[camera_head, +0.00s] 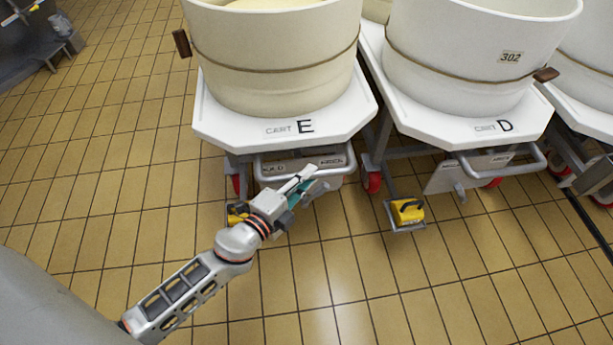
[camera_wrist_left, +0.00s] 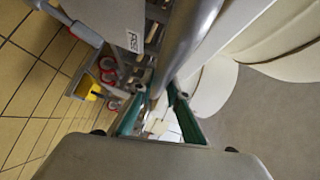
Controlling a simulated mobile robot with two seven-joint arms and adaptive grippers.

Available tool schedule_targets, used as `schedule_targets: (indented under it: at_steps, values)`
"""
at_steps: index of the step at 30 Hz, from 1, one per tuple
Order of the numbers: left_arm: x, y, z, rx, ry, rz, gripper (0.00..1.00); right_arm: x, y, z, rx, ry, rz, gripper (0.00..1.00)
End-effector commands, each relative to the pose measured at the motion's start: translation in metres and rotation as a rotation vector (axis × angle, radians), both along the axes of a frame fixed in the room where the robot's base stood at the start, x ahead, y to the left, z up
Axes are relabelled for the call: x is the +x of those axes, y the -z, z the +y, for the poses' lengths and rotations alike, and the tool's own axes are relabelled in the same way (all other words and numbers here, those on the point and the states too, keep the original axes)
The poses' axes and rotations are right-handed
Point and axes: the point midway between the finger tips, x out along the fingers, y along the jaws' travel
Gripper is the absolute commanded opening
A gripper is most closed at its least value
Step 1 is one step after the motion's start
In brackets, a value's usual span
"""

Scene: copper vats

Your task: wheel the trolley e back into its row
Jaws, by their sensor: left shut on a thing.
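Trolley E (camera_head: 235,122) is a white cart marked "CART E" that carries a large cream vat (camera_head: 275,60). It stands at the left end of the carts shown, beside trolley D (camera_head: 460,122), with a narrow gap between them. My left gripper (camera_head: 308,180) is at the front of trolley E and is shut on its metal push handle (camera_head: 338,160). In the left wrist view the grey tube (camera_wrist_left: 187,40) runs between the green-lined fingers (camera_wrist_left: 160,98). The fingers partly hide the contact. My right gripper is not in view.
A yellow pedal (camera_head: 407,211) sits low in front of trolley D. Another yellow pedal (camera_head: 237,212) is partly hidden by my left arm. A further cart (camera_head: 590,115) stands at the right edge. The tiled floor left of trolley E is clear.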

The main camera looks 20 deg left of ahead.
Motion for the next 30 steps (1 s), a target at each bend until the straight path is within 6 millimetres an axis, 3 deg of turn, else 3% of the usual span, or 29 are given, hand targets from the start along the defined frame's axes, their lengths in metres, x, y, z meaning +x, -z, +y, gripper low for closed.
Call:
schedule_targets:
  at_steps: [1, 2, 3, 4, 17, 26, 30]
  values:
    - [-0.002, 0.004, -0.008, -0.009, 0.013, 0.007, 0.0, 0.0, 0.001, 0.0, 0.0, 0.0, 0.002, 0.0]
    - [-0.002, 0.004, -0.008, -0.009, 0.013, 0.007, 0.21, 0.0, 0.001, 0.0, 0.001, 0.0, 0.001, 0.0]
    - [-0.002, 0.003, -0.007, -0.009, 0.012, 0.006, 0.32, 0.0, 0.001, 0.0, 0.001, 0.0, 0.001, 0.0]
    - [-0.002, 0.003, -0.007, -0.008, 0.012, 0.006, 0.33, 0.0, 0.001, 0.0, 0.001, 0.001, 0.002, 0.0]
    - [0.0, -0.003, -0.002, 0.0, 0.005, -0.003, 0.33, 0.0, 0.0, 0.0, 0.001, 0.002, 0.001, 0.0]
    - [0.0, -0.027, -0.003, 0.002, 0.01, -0.002, 0.33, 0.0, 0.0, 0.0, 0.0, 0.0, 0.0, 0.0]
    - [0.002, -0.051, -0.004, -0.004, 0.008, -0.011, 0.33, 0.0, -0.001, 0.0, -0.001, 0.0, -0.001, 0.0]
